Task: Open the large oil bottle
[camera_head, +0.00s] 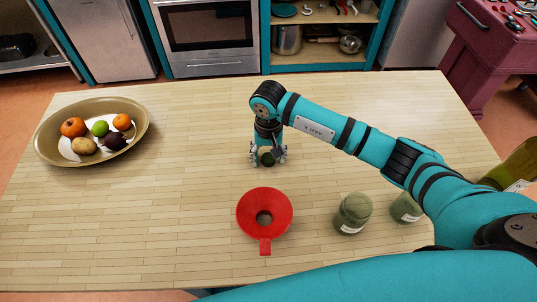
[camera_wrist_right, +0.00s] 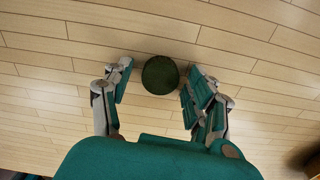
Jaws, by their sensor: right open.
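My right gripper (camera_head: 267,160) points down at the middle of the table, its fingers open. A small dark green, round, cap-like thing (camera_head: 267,158) is low between the fingertips. In the right wrist view this round thing (camera_wrist_right: 160,75) shows from above between the two open fingers (camera_wrist_right: 155,88), with a gap on the left and the right finger close to it. A large olive-green bottle (camera_head: 520,164) with a pale label is at the right edge, partly cut off and partly behind my right arm. Its neck and top cannot be made out. My left gripper is not in view.
A red funnel (camera_head: 247,205) lies on the wooden table (camera_head: 190,130) in front of the gripper. Two green jars (camera_head: 353,212) (camera_head: 404,209) stand to its right, near my arm. A fruit bowl (camera_head: 47,153) is at the left. The table's back middle is clear.

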